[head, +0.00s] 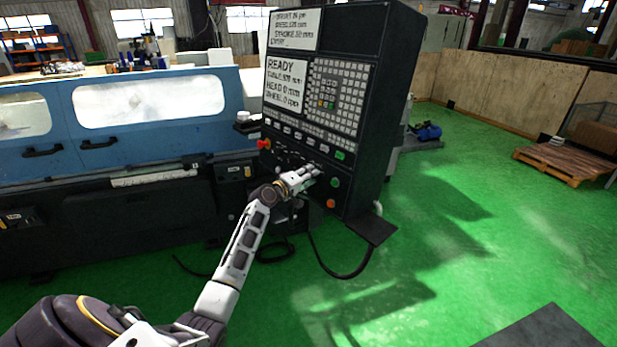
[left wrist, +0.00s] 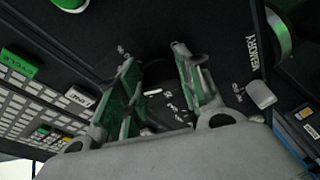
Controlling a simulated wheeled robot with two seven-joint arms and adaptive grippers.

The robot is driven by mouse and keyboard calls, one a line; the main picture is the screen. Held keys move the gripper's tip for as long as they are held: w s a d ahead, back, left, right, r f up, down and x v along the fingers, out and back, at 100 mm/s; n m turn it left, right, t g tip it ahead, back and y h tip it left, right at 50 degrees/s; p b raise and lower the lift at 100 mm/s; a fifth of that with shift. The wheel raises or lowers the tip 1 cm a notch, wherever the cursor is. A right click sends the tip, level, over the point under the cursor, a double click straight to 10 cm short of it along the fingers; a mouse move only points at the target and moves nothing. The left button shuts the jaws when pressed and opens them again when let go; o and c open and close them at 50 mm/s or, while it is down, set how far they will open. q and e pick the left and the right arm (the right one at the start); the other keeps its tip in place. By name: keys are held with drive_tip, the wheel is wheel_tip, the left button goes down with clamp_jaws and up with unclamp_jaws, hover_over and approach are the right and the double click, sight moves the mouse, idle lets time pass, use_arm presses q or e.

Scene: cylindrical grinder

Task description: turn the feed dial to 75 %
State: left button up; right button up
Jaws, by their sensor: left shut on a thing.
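The black control cabinet (head: 345,100) stands in the middle of the head view, with screens, a keypad and a lower row of buttons and knobs. My left gripper (head: 313,173) reaches its lower panel, beside a green button (head: 335,182). In the left wrist view my left gripper (left wrist: 155,60) has its two green-padded fingers around a dark dial area with small white marks (left wrist: 165,104). It is shut on what appears to be the feed dial, which the fingers and palm mostly hide. I cannot read its setting. My right gripper is not in view.
A red button (head: 264,144) and an orange one (head: 331,203) are on the panel. A cable (head: 345,274) hangs below.

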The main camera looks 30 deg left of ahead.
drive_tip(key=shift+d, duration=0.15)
use_arm(q)
drive_tip(key=o, duration=1)
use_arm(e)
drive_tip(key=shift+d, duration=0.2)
use_arm(q)
drive_tip(key=shift+s, duration=0.1)
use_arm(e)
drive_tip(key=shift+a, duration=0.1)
use_arm(q)
drive_tip(key=shift+s+a+r, duration=0.2)
drive_tip(key=shift+s+a, duration=0.05)
drive_tip(key=shift+s, duration=1.7)
drive_tip(key=shift+s+a+r, duration=0.2)
drive_tip(key=shift+s+a, duration=0.1)
drive_tip(key=shift+s, duration=1.65)
drive_tip(key=shift+s+a+r, duration=0.2)
drive_tip(key=shift+s+a, duration=0.05)
drive_tip(key=shift+s, duration=1.7)
